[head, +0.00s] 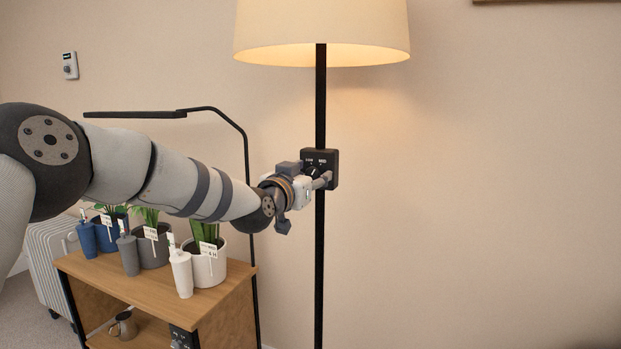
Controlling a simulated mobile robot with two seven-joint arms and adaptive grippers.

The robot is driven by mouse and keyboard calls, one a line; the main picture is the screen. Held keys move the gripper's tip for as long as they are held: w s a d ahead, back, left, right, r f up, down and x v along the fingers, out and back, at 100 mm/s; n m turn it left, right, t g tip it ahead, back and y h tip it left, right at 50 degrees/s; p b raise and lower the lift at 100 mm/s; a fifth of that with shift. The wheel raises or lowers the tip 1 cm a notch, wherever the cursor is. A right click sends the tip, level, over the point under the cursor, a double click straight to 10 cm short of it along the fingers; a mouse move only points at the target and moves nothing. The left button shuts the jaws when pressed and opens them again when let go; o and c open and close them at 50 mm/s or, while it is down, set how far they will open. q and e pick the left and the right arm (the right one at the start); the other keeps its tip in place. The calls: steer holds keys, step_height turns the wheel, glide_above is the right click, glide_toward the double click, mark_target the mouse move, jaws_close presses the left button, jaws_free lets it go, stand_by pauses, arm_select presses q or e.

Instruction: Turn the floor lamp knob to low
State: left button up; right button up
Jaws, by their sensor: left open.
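The floor lamp has a lit cream shade (322,30) on a thin black pole (320,100). A dark control box (332,158) with small white lettering is mounted on the pole. The lettering is too small to read surely. My left arm reaches in from the left, and my left gripper (322,178) is open at the front of the box. The knob is mostly hidden by the gripper, so its setting cannot be told. Whether the fingers touch it cannot be told. My right gripper is not in view.
A wooden shelf unit (225,292) stands below my left arm, carrying potted plants (205,262) and several bottles (181,274). A thin black desk-type lamp (215,110) rises behind it. Right of the lamp is bare wall.

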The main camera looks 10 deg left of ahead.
arm_select(q)
steer(key=shift+r, duration=0.1)
steer(key=shift+c, duration=0.6)
jaws_close()
steer(key=n, duration=0.5)
steer(key=shift+a, duration=0.1)
steer(key=shift+f+n, duration=0.2)
steer(key=shift+n, duration=3.1)
